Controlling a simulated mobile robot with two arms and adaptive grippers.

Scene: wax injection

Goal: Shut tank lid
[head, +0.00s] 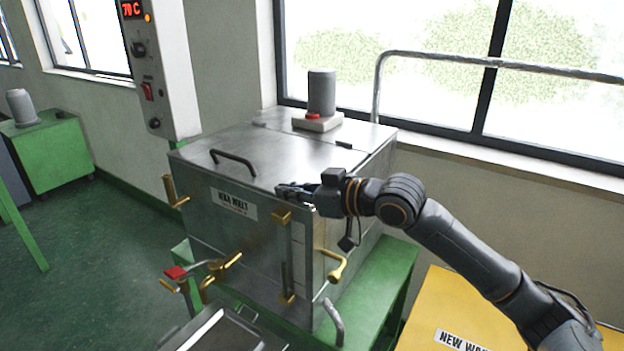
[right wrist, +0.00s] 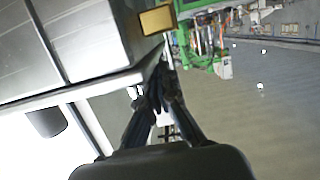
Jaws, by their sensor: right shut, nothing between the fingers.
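The steel wax tank (head: 240,240) stands on a green stand in the middle of the head view. Its flat lid (head: 265,150) lies down level over the tank top, with a black bar handle (head: 233,160) near the front left edge. My right gripper (head: 284,190) is shut and empty at the lid's front right edge, above the brass-ended upright bar; I cannot tell whether it touches. In the right wrist view its fingers (right wrist: 165,85) are together beside the tank's metal side (right wrist: 60,45). My left gripper is not in view.
A grey motor (head: 321,92) stands at the back of the tank top. Brass taps and handles (head: 333,268) stick out from the tank front. A control box (head: 155,70) is at the left, a metal rail (head: 480,62) behind, and a yellow surface (head: 450,310) at the right.

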